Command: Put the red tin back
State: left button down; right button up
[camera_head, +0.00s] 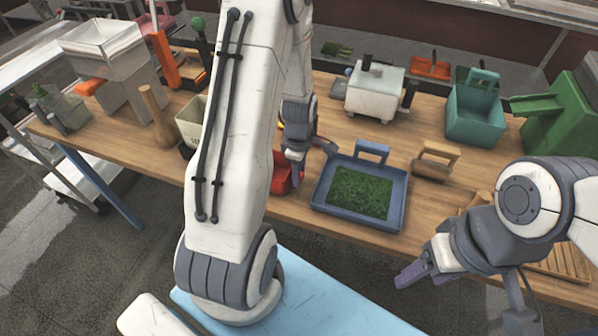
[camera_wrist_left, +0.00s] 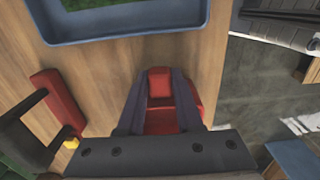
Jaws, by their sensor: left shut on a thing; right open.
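The red tin (camera_head: 281,180) is beside the blue tray, partly hidden behind my left arm in the head view. My left gripper (camera_head: 297,168) is shut on it. In the left wrist view the tin (camera_wrist_left: 160,84) sits between the two dark fingers, near the front edge of the table. I cannot tell whether it touches the table top. My right gripper (camera_head: 420,270) is open and empty, in front of the table at the lower right.
The blue tray (camera_head: 318,200) with green granules lies right of the tin. A wooden-handled tool (camera_head: 436,163) and teal caddy (camera_head: 474,118) stand farther right. A white machine (camera_head: 374,92) is behind. The wrist view shows another red object (camera_wrist_left: 58,98) with a dark handle.

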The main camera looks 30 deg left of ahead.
pick_arm(q)
jog(key=shift+f, duration=0.15)
jog(key=c, duration=0.6)
grip_release()
notch_tip(320, 180, up, 12)
jog(key=b, duration=0.2)
jog(key=s+d+r+m, duration=0.2)
jog(key=s+d+m, duration=0.1)
jog(key=d+m, duration=0.55)
jog(key=s+d+r+m, duration=0.3)
jog(key=s+d+m, duration=0.1)
jog(key=d+m, duration=0.4)
jog(key=shift+s+d+r+m+h, duration=0.15)
jog(key=shift+s+d+m, duration=1.1)
jog(key=shift+s+m, duration=0.65)
jog(key=shift+s+d+r+m+h, duration=0.1)
jog(key=shift+s+d+m+h, duration=0.1)
jog(key=shift+s+d+m, duration=1.35)
jog(key=shift+s+d+r+m+h, duration=0.15)
jog(key=shift+s+d+m, duration=0.8)
jog(key=shift+s+m, duration=1.25)
